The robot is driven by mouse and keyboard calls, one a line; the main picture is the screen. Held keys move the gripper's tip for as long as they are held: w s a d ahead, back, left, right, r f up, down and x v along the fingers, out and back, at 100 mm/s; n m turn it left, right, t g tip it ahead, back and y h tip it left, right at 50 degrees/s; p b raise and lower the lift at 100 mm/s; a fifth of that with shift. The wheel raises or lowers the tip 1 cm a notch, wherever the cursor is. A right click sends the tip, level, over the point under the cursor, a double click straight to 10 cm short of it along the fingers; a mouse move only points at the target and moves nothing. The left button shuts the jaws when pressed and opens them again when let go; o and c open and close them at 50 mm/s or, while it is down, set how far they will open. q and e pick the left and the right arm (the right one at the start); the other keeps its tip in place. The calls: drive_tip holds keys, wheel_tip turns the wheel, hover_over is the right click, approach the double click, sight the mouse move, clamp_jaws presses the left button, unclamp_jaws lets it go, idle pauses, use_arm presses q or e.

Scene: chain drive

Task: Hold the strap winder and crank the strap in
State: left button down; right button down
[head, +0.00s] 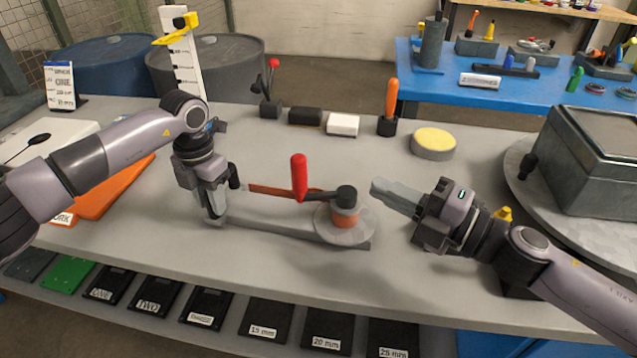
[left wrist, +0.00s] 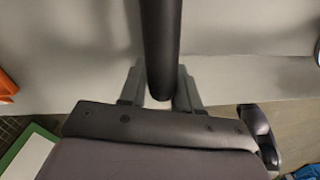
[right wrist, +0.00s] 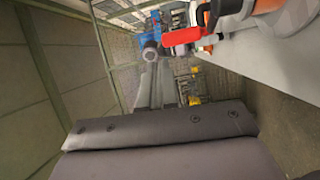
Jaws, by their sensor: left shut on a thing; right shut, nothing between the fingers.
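The strap winder (head: 300,230) lies on the grey bench in the head view: a flat grey bar with a clear round spool (head: 345,228) at its right end. An orange strap (head: 270,189) runs from the spool toward the left. A crank with an upright red handle (head: 299,178) sits above the bar, its arm reaching the dark hub (head: 346,195). My right gripper (head: 385,190) is shut and empty, just right of the spool. The red handle also shows in the right wrist view (right wrist: 182,37).
A yellow-topped round pad (head: 434,142), a white block (head: 342,124) and an upright orange-handled tool (head: 391,98) stand along the back. A grey case (head: 600,150) rests on a turntable at the right. An orange panel (head: 115,190) lies at the left.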

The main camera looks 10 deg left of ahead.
drive_tip(key=w+a+f+n+g, duration=0.2)
drive_tip(key=a, duration=0.9)
drive_tip(key=shift+w+f+g, duration=0.15)
drive_tip(key=shift+w+g, duration=0.15)
drive_tip(key=shift+w, duration=0.1)
drive_tip(key=shift+a, duration=0.1)
idle(0.4)
